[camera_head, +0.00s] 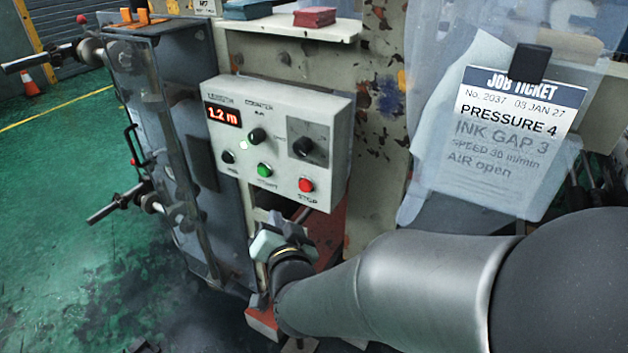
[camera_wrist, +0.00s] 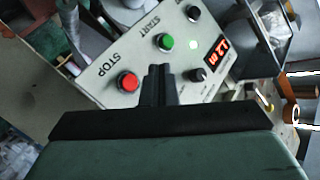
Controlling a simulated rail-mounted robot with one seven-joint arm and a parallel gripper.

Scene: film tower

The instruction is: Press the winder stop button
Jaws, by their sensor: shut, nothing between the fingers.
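The winder stop button is a red button (camera_head: 306,185) at the lower right of a pale control box, labelled STOP. It also shows in the wrist view (camera_wrist: 127,82), left of the fingers. A green START button (camera_head: 264,170) sits to its left in the head view. The control box (camera_head: 335,130) has a red display reading 1.2 m (camera_head: 222,115). My gripper (camera_wrist: 160,70) is shut and empty, its fingertips pointing toward the panel between the red and green buttons in the wrist view. In the head view my wrist is below the box and the fingertips are hard to make out.
Black knobs (camera_head: 303,147) stick out of the same panel. A job ticket (camera_head: 515,140) hangs in a plastic sleeve at the right. A blue-grey cabinet (camera_head: 190,150) with rods stands left of the box. Green floor (camera_head: 60,190) is open at the far left.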

